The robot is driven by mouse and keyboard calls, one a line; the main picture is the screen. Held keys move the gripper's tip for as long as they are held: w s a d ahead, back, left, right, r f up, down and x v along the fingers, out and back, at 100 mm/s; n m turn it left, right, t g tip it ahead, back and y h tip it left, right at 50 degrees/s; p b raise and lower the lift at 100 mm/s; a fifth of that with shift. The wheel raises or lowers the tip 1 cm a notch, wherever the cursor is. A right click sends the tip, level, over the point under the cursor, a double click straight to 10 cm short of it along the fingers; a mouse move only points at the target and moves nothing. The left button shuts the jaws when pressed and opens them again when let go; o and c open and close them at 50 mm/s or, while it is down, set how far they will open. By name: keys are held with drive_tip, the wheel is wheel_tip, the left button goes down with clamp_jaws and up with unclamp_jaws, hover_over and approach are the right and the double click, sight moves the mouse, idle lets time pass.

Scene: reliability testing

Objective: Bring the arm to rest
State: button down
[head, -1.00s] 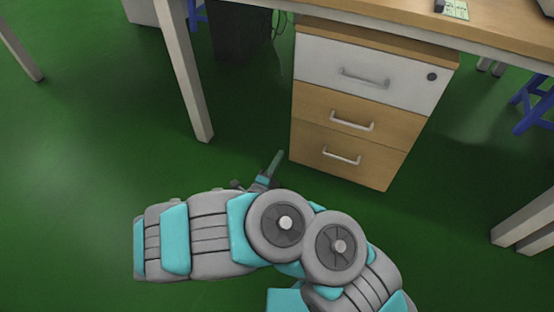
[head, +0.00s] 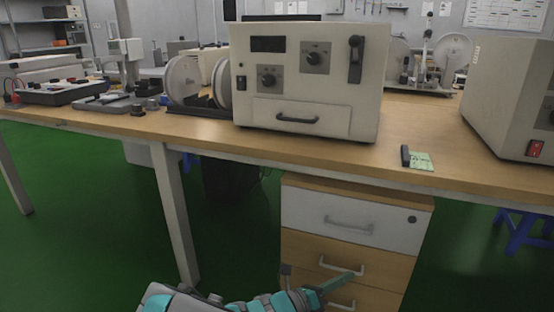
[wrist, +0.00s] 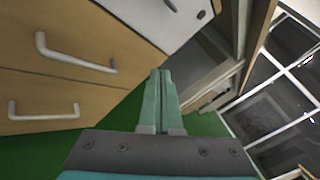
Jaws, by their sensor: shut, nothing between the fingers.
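My gripper (head: 342,282) is at the bottom of the head view, in front of the drawers of a cabinet. Its two teal fingers lie together in the wrist view (wrist: 160,100), with nothing between them. My arm reaches in from the bottom edge of the head view, and most of it is out of frame. In the wrist view the fingers appear beside the drawer fronts; whether they touch anything is not clear.
The drawer cabinet (head: 300,215) stands under a wooden workbench (head: 400,150), its drawers closed. A table leg (head: 175,225) is left of it. A beige instrument box (head: 310,90) sits on the bench. Green floor (head: 80,220) is open at the left.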

drive_tip(key=s+d+r+m+g+y+p, duration=0.1)
drive_tip(key=s+d+r+m+g+y, duration=0.25)
drive_tip(key=s+d+m+g, duration=0.45)
drive_tip(key=s+d+r+m+g+y+p, duration=0.15)
drive_tip(key=s+d+r+m+g, duration=0.25)
drive_tip(key=s+m, duration=0.75)
drive_tip(key=s+a+r+m+t+y+p, duration=0.1)
drive_tip(key=s+a+r+m+y, duration=0.3)
drive_tip(key=s+a+m+y, duration=0.7)
drive_tip(key=shift+s+a+r+m+p, duration=0.15)
drive_tip(key=shift+s+a+m+p, duration=0.45)
drive_tip(key=shift+a, duration=0.65)
drive_tip(key=shift+w+d+m, duration=0.1)
drive_tip(key=shift+w+m, duration=0.05)
drive_tip(key=shift+m, duration=0.1)
